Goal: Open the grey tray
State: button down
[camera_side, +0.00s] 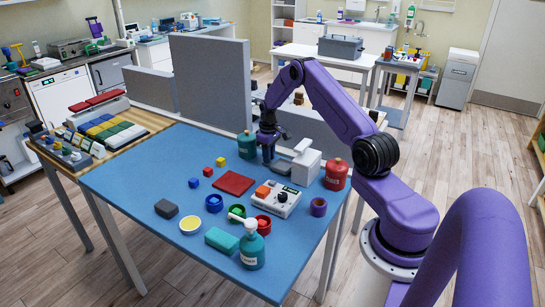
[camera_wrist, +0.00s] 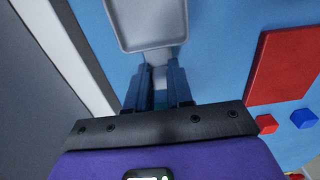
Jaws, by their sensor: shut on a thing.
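The grey tray (camera_wrist: 145,22) is at the top of the wrist view. It is shallow, with a raised rim and rounded corners, and its inside looks empty where it shows. A short grey tab at its near edge runs down between my fingers. My gripper (camera_wrist: 158,88) is shut on this tab. In the side view my gripper (camera_side: 268,155) is low over the far part of the blue table, just left of a pale grey-white block (camera_side: 304,166). The tray is largely hidden there, and I cannot tell how it joins the block.
A grey panel (camera_side: 310,125) stands close behind my gripper. A green bottle (camera_side: 246,145) is to its left, a red bottle (camera_side: 336,174) to its right. A red mat (camera_side: 233,183) and a control box (camera_side: 276,198) lie in front. The table's left part (camera_side: 130,175) is clear.

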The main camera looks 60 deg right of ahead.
jog(key=c, duration=1)
grip_release()
notch_tip(320, 180, up, 18)
jog(key=shift+f, duration=0.25)
